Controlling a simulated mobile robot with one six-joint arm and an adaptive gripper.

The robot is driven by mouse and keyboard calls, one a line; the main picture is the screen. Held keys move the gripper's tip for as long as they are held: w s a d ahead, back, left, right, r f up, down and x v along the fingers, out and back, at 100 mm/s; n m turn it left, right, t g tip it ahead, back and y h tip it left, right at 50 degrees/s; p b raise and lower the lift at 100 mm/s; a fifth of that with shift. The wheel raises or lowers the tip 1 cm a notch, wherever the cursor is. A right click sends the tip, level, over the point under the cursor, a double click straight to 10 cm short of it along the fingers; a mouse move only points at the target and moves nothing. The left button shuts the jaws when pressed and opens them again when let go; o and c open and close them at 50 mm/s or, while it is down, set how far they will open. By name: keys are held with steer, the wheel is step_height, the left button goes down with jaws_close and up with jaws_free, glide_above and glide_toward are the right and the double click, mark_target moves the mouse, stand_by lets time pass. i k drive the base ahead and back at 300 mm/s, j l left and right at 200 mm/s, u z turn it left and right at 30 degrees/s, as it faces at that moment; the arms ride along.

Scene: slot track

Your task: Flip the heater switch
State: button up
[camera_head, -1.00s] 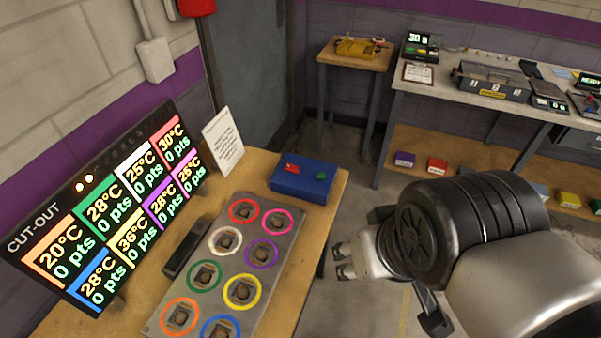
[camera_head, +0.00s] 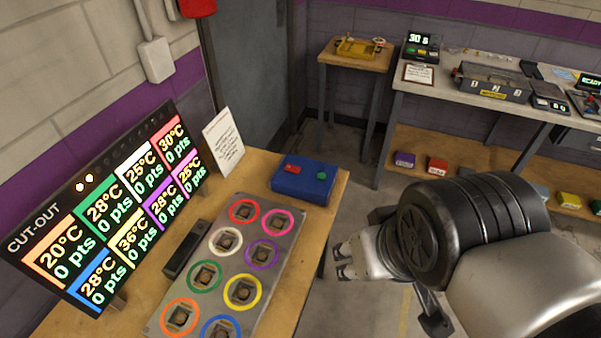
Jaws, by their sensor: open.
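No part is plainly labelled as the heater switch, so I cannot tell which control it is. A blue box (camera_head: 304,190) with a red piece (camera_head: 292,168) and a green button (camera_head: 321,175) on top sits at the far right of the wooden table. A narrow dark bar (camera_head: 187,248) lies between the display and the grey plate. My gripper (camera_head: 343,260) is open and empty, off the table's right edge, to the right of the plate and nearer than the blue box. It touches nothing that I can see.
The grey plate (camera_head: 222,268) carries several coloured rings. The CUT-OUT display (camera_head: 110,205) stands behind it at left, beside a white notice card (camera_head: 224,140). A small table (camera_head: 325,60) and a long workbench (camera_head: 420,87) stand at the back. Floor is open between.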

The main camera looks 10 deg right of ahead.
mark_target(290, 168)
steer(key=u, duration=0.55)
steer(key=i+l+u, duration=0.3)
steer(key=l, duration=0.3)
steer(key=i+l+u, duration=0.15)
steer(key=l, duration=0.2)
steer(key=i+l+u, duration=0.1)
steer(key=l, duration=0.25)
steer(key=i+l+u, duration=0.3)
steer(key=l, duration=0.45)
